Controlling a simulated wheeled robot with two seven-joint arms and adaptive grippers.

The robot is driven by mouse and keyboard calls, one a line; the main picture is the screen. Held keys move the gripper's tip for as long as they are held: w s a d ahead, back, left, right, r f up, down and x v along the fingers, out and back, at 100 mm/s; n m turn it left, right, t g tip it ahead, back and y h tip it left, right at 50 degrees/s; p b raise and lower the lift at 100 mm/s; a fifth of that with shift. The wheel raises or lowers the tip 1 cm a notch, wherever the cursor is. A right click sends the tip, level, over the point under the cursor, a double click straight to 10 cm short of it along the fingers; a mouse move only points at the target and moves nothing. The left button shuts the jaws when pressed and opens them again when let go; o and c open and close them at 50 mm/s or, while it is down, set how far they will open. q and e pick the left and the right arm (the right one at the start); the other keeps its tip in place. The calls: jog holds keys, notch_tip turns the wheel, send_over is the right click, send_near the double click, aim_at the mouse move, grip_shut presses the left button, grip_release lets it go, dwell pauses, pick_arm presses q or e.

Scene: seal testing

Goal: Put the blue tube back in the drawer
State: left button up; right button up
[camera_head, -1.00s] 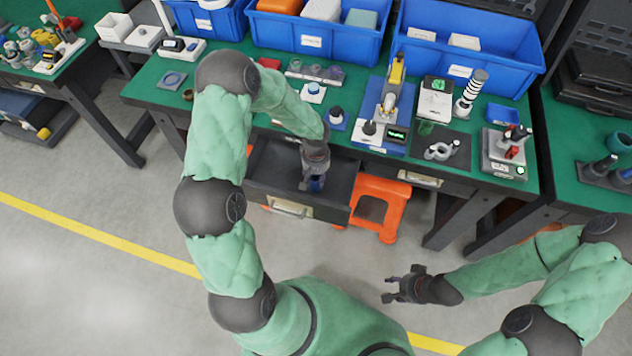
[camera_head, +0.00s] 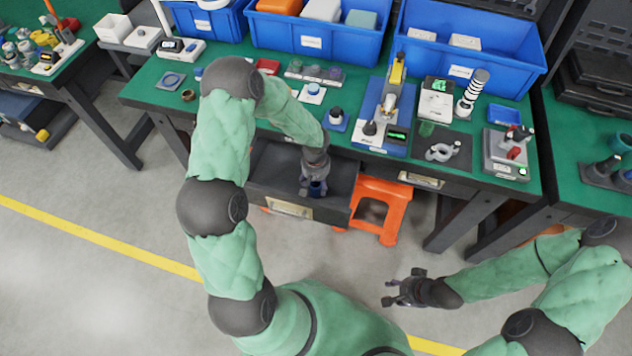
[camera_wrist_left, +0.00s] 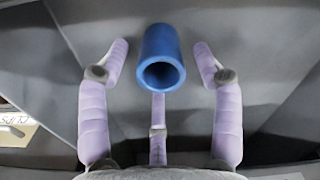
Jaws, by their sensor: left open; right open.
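The blue tube (camera_wrist_left: 161,58) is in the open dark drawer (camera_head: 268,172). In the left wrist view its open end faces the camera, and its far end is by the drawer floor. My left gripper (camera_head: 314,189) reaches down into the drawer and is open. In the left wrist view (camera_wrist_left: 160,75) its fingers are spread around the tube with gaps on both sides. In the head view the tube (camera_head: 317,188) is mostly hidden by the gripper. My right gripper (camera_head: 395,291) is open and empty over the floor, away from the bench.
The green-topped workbench (camera_head: 235,112) above the drawer holds instruments, small parts and blue bins (camera_head: 318,40). An orange stool (camera_head: 382,205) stands just right of the drawer. The floor in front is clear.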

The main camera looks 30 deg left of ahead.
pick_arm(q)
jog(key=shift+r, duration=0.1)
jog(key=shift+r+p, duration=0.2)
jog(key=shift+p, duration=0.1)
notch_tip(320, 180, up, 12)
jog(key=p, duration=0.3)
jog(key=shift+f+p, duration=0.15)
jog(key=shift+p, duration=0.25)
